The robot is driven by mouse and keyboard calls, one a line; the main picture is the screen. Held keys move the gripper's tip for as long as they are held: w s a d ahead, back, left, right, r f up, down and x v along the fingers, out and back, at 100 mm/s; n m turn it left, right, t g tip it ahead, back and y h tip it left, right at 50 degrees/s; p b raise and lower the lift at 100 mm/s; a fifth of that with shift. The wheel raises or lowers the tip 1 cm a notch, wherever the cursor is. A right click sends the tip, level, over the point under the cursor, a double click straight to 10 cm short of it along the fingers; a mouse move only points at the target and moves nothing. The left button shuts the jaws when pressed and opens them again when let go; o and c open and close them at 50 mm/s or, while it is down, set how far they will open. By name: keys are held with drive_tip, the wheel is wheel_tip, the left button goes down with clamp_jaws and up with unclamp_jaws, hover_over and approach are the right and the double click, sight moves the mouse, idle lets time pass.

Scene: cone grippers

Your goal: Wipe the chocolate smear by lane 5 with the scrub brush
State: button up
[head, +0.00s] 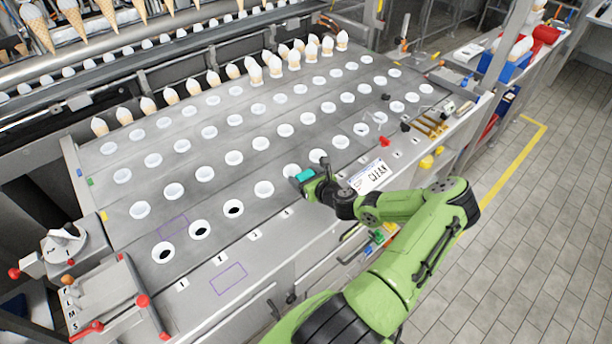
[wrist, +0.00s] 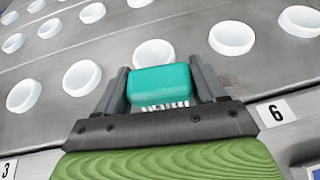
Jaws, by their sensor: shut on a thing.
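My gripper (head: 308,178) is shut on the teal scrub brush (head: 305,174), over the front part of the grey deck by the lane labels. In the wrist view the brush (wrist: 160,82) sits between both fingers, with its white bristles showing below the teal block. Whether the bristles touch the deck I cannot tell.
Rows of white cups (head: 264,188) cover the deck, close around the brush. Some front-left cups hold something dark (head: 199,230). A white sign reading CLEAR (head: 370,177) lies right of my gripper. Cones (head: 255,73) stand at the back. Purple outlines (head: 228,278) mark bare deck.

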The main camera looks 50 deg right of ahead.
drive_tip(key=shift+r+p, duration=2.85)
drive_tip(key=shift+r, duration=0.15)
wheel_tip(320, 180, up, 3)
drive_tip(key=p, duration=0.3)
drive_tip(key=shift+r+p, duration=0.15)
drive_tip(key=shift+p, duration=0.25)
drive_tip(key=shift+a+f+b, duration=0.1)
drive_tip(key=shift+f+b, duration=0.1)
drive_tip(key=shift+b, duration=0.1)
